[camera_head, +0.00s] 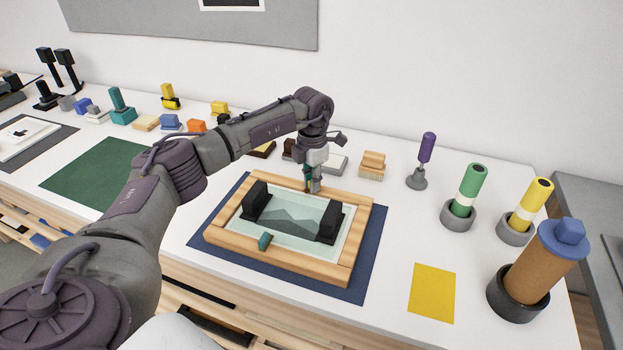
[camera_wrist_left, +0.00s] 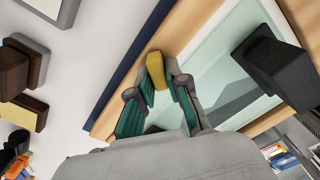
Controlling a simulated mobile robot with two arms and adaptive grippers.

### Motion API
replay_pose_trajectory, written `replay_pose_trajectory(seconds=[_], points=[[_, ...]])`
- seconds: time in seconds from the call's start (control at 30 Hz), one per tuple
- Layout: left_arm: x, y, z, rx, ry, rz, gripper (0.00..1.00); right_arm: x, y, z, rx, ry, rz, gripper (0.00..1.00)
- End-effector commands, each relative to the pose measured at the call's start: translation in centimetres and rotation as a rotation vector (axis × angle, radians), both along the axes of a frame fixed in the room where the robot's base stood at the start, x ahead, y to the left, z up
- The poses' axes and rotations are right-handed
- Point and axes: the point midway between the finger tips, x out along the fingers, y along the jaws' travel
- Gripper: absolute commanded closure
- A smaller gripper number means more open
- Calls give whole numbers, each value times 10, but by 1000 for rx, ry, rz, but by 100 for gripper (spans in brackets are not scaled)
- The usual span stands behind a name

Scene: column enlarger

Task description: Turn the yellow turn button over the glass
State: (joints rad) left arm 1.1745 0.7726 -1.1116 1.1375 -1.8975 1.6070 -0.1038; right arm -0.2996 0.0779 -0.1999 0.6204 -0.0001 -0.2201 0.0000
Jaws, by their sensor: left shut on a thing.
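The yellow turn button (camera_wrist_left: 156,70) sits on the frame's far side, between the fingertips of my left gripper (camera_wrist_left: 160,84) in the left wrist view. The left gripper is shut on it. In the head view the left gripper (camera_head: 313,184) reaches down onto the far rail and hides the button. The wooden frame (camera_head: 233,249) lies flat on a navy mat, with the glass (camera_head: 280,228) inside it. My right gripper is not in view.
Black blocks (camera_head: 256,199) (camera_head: 328,226) stand at the left and right of the glass. The navy mat (camera_head: 340,288) lies on the white table. Coloured tubes in dark cups, such as the green one (camera_head: 469,185), stand at the right. Small blocks line the back.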

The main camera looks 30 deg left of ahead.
Motion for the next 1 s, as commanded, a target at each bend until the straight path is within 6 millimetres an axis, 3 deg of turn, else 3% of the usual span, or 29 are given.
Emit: replay_pose_trajectory(seconds=[0.5, 1.0], points=[[0, -5, 2, 0, -3, 450, 100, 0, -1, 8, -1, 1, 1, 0], [0, -7, 1, 0, -3, 642, 100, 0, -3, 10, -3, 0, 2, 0]])
